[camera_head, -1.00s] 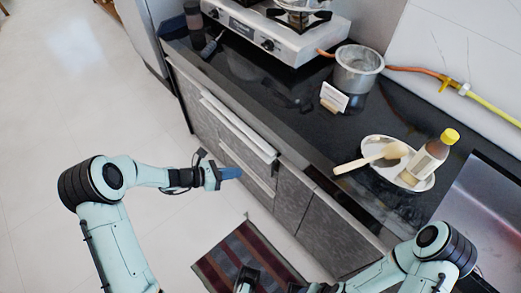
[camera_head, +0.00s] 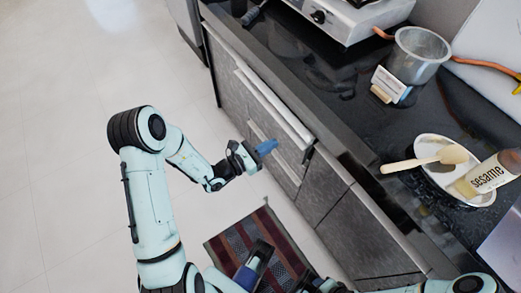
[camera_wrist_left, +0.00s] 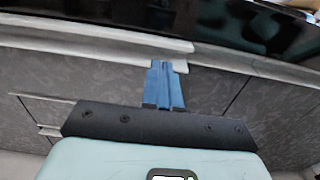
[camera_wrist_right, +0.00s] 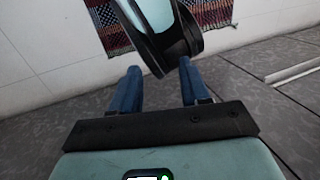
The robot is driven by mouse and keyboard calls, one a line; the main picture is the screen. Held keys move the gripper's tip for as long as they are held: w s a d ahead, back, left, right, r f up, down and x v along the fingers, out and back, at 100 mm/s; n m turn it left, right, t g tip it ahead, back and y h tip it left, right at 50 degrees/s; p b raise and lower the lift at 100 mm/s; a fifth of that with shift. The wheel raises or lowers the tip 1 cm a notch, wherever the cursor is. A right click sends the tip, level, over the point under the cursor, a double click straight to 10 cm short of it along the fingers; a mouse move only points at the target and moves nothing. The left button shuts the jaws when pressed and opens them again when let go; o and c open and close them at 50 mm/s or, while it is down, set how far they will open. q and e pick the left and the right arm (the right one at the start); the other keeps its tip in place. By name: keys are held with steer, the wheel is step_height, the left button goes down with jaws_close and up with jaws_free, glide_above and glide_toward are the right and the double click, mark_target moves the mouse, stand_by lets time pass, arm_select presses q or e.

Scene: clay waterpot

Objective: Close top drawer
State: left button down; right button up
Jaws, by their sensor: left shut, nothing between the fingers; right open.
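The top drawer (camera_head: 262,112) is in the grey cabinet front under the dark counter, with a long white handle strip along its upper edge. In the left wrist view the white strip (camera_wrist_left: 90,34) runs across the upper left. I cannot tell how far the drawer stands out. My left gripper (camera_head: 266,147) is shut and empty, its blue fingers pointing at the cabinet front near the drawer's right part. In the left wrist view its fingertips (camera_wrist_left: 163,66) overlap the strip's right end; contact is unclear. My right gripper (camera_wrist_right: 158,68) is open and empty, low over the floor.
A lower drawer handle (camera_head: 272,158) lies below. On the counter are a metal pot (camera_head: 418,55), a small white card (camera_head: 390,82), a plate (camera_head: 432,148) with a wooden spoon (camera_head: 425,160), and a sesame bottle (camera_head: 490,174). A striped rug (camera_head: 232,250) lies on the pale, clear floor.

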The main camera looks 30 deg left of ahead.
mark_target(289, 134)
arm_select(q)
steer(key=b+x, duration=0.1)
steer(key=x, duration=0.6)
steer(key=shift+w, duration=0.3)
arm_select(e)
steer(key=shift+w+d+f+t, duration=0.2)
steer(key=shift+w+d+f, duration=0.05)
steer(key=shift+w+f, duration=0.25)
steer(key=shift+w+d+f+t, duration=0.25)
steer(key=shift+w+f, duration=0.1)
steer(key=shift+w, duration=0.2)
arm_select(q)
steer(key=shift+d, duration=0.15)
